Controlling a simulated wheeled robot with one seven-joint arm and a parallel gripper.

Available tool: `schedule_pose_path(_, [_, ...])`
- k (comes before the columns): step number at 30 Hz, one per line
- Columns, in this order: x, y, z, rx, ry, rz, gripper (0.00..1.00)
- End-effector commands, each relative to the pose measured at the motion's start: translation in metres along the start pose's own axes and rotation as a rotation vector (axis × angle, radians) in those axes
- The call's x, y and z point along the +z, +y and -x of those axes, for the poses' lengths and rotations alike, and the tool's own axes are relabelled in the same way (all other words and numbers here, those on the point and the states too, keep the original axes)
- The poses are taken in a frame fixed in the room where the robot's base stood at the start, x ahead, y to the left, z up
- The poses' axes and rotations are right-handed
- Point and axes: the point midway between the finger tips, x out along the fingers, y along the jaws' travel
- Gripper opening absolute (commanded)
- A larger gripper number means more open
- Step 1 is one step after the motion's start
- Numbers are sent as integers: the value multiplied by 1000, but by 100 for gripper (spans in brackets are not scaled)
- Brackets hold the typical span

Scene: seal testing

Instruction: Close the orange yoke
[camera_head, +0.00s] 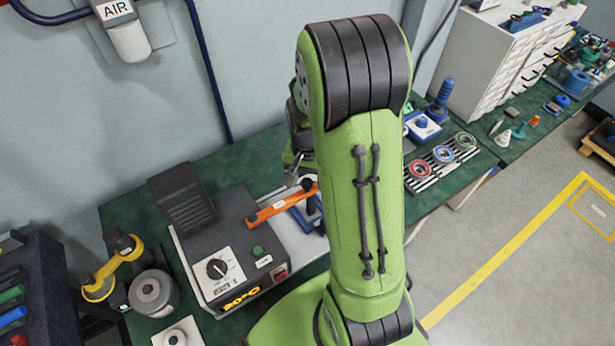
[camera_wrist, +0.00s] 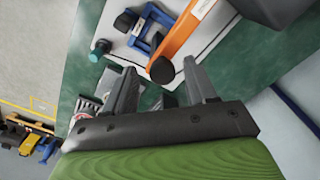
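The orange yoke (camera_head: 282,204) is a bar beside the dark control box in the head view. Its left end is near the box and its right end runs towards my arm. In the wrist view the yoke (camera_wrist: 182,33) slants across the top, with a round black knob (camera_wrist: 161,69) at its near end. My gripper (camera_wrist: 160,66) is open, its two grey fingers on either side of the knob in that picture. I cannot tell whether they touch it. A blue frame (camera_wrist: 147,38) stands beside the yoke. My arm hides most of the gripper in the head view.
The control box (camera_head: 228,255) has a dial, a green button and a raised dark panel. A yellow-handled tool (camera_head: 112,268) and a grey cylinder (camera_head: 153,293) stand left of it. A striped rack with coloured rings (camera_head: 443,155) lies right of my arm on the green bench.

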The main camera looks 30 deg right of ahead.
Motion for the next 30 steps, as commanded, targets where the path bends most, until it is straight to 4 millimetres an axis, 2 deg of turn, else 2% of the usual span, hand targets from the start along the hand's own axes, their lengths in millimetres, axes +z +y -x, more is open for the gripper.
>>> schedule_pose_path(4, [0, 0, 3, -1, 1, 1, 56])
schedule_pose_path(7, [-1, -1, 18, -3, 4, 1, 56])
schedule_pose_path(18, [-1, -1, 122, -3, 5, 1, 56])
schedule_pose_path(21, [-1, -1, 142, -2, 4, 0, 56])
schedule_pose_path(25, [0, 0, 156, -1, 1, 0, 56])
schedule_pose_path(30, [0, 0, 158, 0, 0, 0, 56])
